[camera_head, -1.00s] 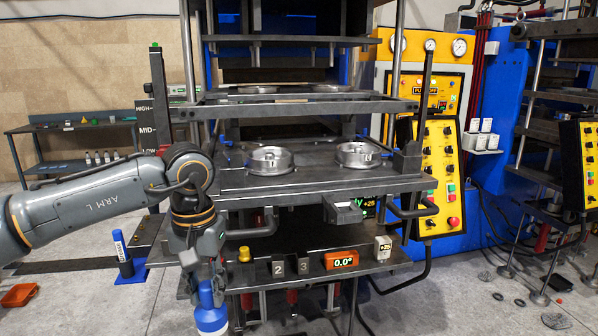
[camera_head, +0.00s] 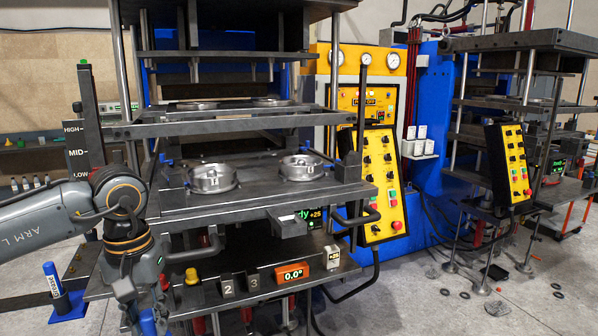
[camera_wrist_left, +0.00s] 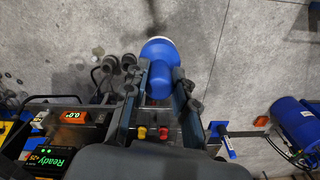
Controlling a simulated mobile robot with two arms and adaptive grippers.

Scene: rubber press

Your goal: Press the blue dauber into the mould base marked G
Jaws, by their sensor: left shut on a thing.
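My left gripper (camera_wrist_left: 160,85) is shut on the blue dauber (camera_wrist_left: 157,52), which has a rounded blue body and a white rim. In the head view the left gripper (camera_head: 138,296) points down at the bottom edge, in front of the press shelf, and only the dauber's blue top (camera_head: 148,321) shows. Two round metal mould bases lie on the press's lower plate: a left one (camera_head: 212,179) with a mark that looks like H, and a right one (camera_head: 302,168) whose mark is too small to read. The dauber is well below and apart from both. My right gripper is out of view.
Upper press plates (camera_head: 235,110) hang above the lower plate (camera_head: 260,199). A front shelf holds number cards (camera_head: 240,284), an orange 0.0° display (camera_head: 292,273) and a yellow knob (camera_head: 192,276). A blue marker (camera_head: 53,279) stands at left. A yellow control panel (camera_head: 380,185) is at right.

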